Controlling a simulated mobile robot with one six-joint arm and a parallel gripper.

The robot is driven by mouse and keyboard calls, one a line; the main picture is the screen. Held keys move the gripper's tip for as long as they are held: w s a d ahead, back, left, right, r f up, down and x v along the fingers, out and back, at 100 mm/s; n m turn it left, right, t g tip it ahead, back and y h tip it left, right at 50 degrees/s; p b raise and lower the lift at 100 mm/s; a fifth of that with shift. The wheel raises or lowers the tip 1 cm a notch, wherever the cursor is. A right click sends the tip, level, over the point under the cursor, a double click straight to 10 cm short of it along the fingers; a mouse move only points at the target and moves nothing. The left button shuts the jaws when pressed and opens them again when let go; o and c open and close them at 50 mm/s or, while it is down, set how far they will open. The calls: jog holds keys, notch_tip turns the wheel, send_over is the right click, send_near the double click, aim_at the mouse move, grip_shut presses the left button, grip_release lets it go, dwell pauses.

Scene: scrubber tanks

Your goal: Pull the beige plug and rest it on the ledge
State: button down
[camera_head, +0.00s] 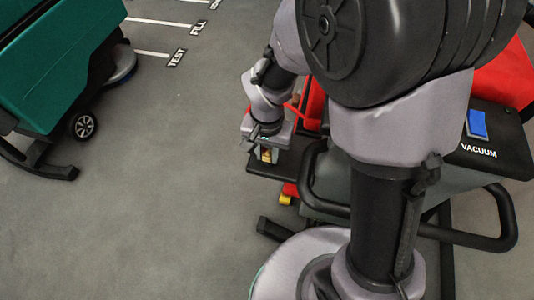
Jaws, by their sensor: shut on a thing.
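My gripper (267,148) points down near the middle of the picture and is shut on a small beige plug (268,156). Only a little of the plug shows below the jaws. The plug is over or at a dark ledge (256,164) on the side of the red and black machine. I cannot tell whether it touches the ledge. My own arm hides much of the machine behind it.
The machine has a black bar (312,196), a blue pad (477,123) and a "VACUUM" label (479,151). A yellow piece (285,199) sits below the ledge. A green machine (60,62) stands at left. Grey floor (150,200) between them is clear.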

aim_at(268, 153)
jog(key=c, duration=0.6)
grip_release()
notch_tip(268, 153, up, 18)
jog(key=p, duration=0.8)
jog(key=shift+f, duration=0.25)
jog(key=shift+c, duration=0.2)
